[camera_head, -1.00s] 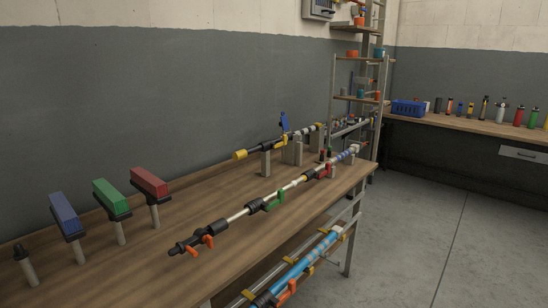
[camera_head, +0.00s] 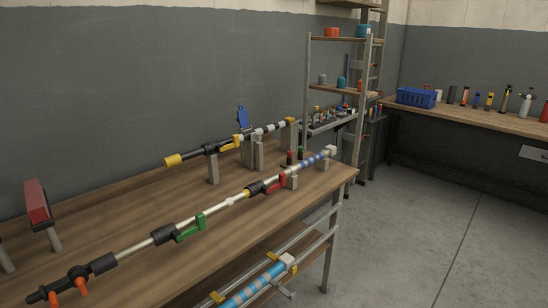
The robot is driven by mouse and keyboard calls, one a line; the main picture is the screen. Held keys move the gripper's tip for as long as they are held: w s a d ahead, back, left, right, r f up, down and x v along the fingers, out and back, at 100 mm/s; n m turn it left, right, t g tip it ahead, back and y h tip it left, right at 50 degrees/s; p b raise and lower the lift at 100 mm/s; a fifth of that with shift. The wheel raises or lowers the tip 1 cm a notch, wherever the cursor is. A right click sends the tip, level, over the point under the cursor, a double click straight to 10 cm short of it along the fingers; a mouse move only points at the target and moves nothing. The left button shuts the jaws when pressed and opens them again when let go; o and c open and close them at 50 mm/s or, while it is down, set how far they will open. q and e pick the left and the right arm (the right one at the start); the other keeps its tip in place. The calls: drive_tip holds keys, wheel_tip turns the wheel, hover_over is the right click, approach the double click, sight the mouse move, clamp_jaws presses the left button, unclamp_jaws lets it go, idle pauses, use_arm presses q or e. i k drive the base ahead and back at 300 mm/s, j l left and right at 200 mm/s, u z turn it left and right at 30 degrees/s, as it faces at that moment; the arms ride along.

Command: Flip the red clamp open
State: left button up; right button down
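A long thin white hose assembly (camera_head: 215,207) with black fittings runs across the wooden bench from front left to back right. A small red clamp lever (camera_head: 275,183) sits on it beside a black fitting (camera_head: 257,188), toward the far end. The lever seems to lie close along the hose; at this size I cannot tell its exact angle. A green lever (camera_head: 190,229) sits nearer on the same hose, by another black fitting (camera_head: 164,234). Neither of my grippers is in view.
A second hose with a yellow end (camera_head: 173,160) rests on grey posts behind, with a raised blue lever (camera_head: 242,117). A red block on a post (camera_head: 37,203) stands at left. A blue striped tube (camera_head: 257,284) lies below the bench. Floor at right (camera_head: 420,240) is clear.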

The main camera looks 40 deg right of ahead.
sight(282, 176)
drive_tip(key=l, duration=1.1)
drive_tip(key=l+u, duration=0.1)
drive_tip(key=l, duration=1.05)
drive_tip(key=k, duration=0.05)
